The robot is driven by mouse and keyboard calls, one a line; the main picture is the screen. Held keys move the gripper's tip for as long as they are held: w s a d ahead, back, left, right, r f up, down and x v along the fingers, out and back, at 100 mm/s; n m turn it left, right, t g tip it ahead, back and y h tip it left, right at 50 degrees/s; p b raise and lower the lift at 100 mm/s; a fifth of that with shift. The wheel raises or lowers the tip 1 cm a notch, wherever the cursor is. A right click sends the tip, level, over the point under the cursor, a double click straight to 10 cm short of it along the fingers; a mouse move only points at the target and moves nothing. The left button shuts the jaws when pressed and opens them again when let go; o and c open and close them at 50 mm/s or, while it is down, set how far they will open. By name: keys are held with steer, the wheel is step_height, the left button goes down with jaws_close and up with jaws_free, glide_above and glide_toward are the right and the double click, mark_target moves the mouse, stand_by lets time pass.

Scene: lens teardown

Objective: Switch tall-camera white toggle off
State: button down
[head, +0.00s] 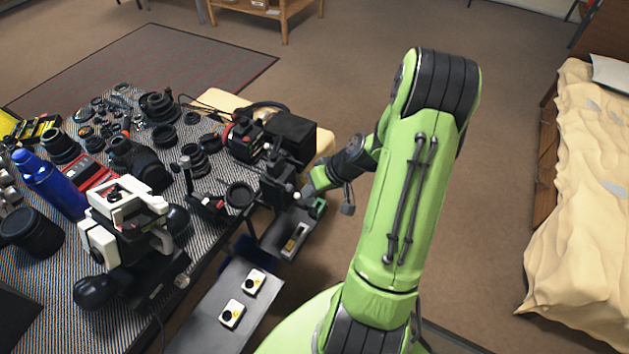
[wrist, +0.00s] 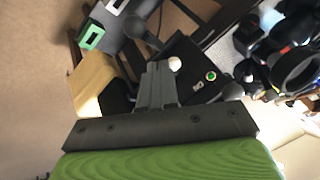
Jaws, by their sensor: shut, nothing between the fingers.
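The tall black camera (head: 290,135) stands at the right end of the cluttered table in the head view. In the wrist view its dark panel (wrist: 185,50) carries a round white knob (wrist: 174,64), which looks like the white toggle. A green button (wrist: 210,76) and a small metal switch (wrist: 198,86) sit to its right. My gripper (wrist: 160,68) is shut and empty, with its fingertips just left of the white knob. I cannot tell whether they touch it. In the head view my gripper (head: 305,193) is beside the camera's lower part, partly hidden. The toggle's on or off position is unclear.
A grey shelf (head: 205,310) with two small white boxes (head: 254,282) lies below the table edge. A white camera device (head: 125,215), a blue bottle (head: 50,185) and several lenses crowd the table (head: 60,280). Open floor lies to the right, before a bed (head: 585,220).

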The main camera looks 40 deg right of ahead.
steer(key=shift+w+d, duration=0.35)
steer(key=shift+w, duration=0.45)
